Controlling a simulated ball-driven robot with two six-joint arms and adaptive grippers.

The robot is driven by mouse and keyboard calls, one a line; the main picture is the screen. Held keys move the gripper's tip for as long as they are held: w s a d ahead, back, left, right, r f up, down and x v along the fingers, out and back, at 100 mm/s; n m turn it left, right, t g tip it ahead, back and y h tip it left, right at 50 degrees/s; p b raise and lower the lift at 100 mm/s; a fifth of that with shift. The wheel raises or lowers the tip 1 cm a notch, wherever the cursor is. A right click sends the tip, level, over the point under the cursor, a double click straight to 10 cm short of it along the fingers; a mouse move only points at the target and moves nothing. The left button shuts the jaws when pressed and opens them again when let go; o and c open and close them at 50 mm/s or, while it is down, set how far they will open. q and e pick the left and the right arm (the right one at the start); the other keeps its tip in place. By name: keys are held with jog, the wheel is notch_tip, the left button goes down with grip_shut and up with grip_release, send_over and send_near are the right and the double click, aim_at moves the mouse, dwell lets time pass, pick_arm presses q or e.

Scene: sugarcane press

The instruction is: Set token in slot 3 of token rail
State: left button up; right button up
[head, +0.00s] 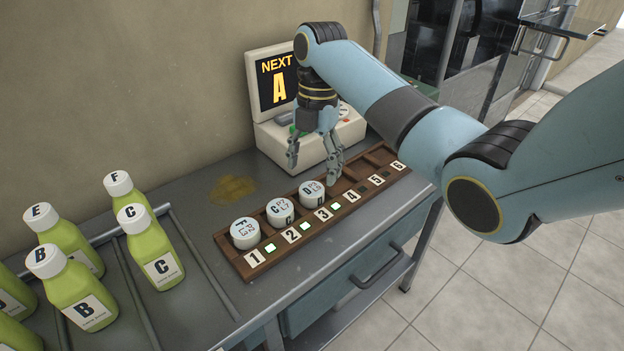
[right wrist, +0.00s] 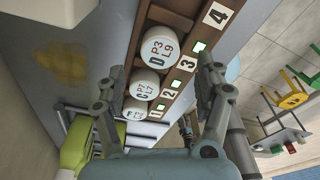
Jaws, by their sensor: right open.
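The token rail (head: 229,257) is a brown wooden strip on the grey counter, with slots numbered 1 to 6. White round tokens sit in its first three slots: token F (head: 244,233) in slot 1, token C (head: 280,211) in slot 2 and token D (head: 312,194) in slot 3. Token D shows large in the right wrist view (right wrist: 160,47), seated in the rail beside label 3. My right gripper (head: 313,173) is open and empty, above and behind token D, its fingers pointing down. My left gripper is not in view.
A terminal (head: 270,138) reading "NEXT A" stands close behind my right gripper. Green-juice bottles with lettered caps, such as bottle C (head: 150,250), stand at the left. Lights by slots 1 to 3 glow green. Slots 4 to 6 look empty.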

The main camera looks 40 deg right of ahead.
aim_at(315, 184)
notch_tip(315, 184, up, 7)
jog(key=shift+w+d, duration=0.2)
jog(key=shift+d, duration=0.2)
jog(key=shift+f, duration=0.1)
